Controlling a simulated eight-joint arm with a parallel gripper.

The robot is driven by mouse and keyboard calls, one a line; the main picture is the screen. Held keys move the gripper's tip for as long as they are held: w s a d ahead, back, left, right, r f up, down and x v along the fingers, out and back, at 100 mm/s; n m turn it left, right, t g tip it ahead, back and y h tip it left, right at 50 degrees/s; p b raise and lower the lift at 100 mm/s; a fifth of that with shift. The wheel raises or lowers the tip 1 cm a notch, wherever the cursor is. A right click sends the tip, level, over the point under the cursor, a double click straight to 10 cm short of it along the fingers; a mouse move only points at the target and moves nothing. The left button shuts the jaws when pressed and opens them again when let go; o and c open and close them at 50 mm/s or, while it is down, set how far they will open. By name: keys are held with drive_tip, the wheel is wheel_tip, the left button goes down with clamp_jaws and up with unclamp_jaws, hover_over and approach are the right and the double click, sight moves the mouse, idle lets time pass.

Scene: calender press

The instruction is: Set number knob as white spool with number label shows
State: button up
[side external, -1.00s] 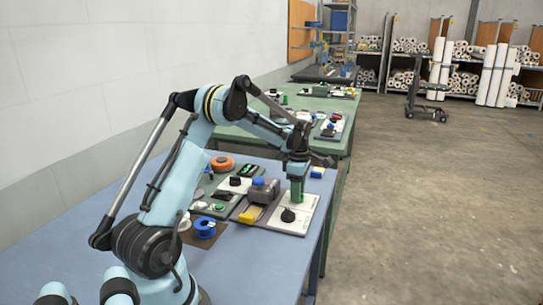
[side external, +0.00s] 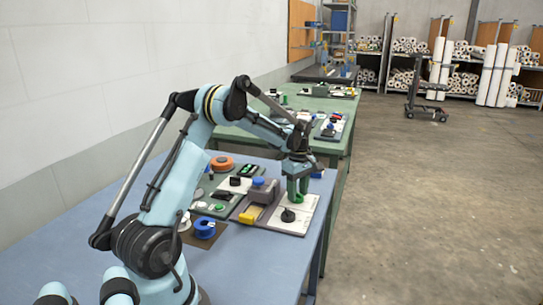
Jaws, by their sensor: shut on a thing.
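My gripper (side external: 298,198) points down over the right part of the pale panel (side external: 289,229). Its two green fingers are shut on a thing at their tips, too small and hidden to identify. A black knob (side external: 288,215) stands on the panel just in front of and left of the fingertips. A white spool (side external: 184,222) lies at the left, partly hidden by my arm. Its number label cannot be read from here. Any numbers on the knob or panel are also too small to read.
A blue spool (side external: 205,228) lies beside the white one, and an orange spool (side external: 222,163) is at the back left. A grey block with a blue knob (side external: 258,181) and a yellow part (side external: 249,217) stand left of my gripper. The blue table's front is clear.

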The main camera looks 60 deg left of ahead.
drive_tip(key=m, duration=1.5)
drive_tip(key=shift+m, duration=0.3)
drive_tip(key=m, duration=0.3)
drive_tip(key=shift+m, duration=0.3)
drive_tip(key=m, duration=0.3)
drive_tip(key=shift+m, duration=0.3)
drive_tip(key=m, duration=0.3)
drive_tip(key=shift+m, duration=2.1)
drive_tip(key=o, duration=1.1)
drive_tip(key=shift+c, duration=0.2)
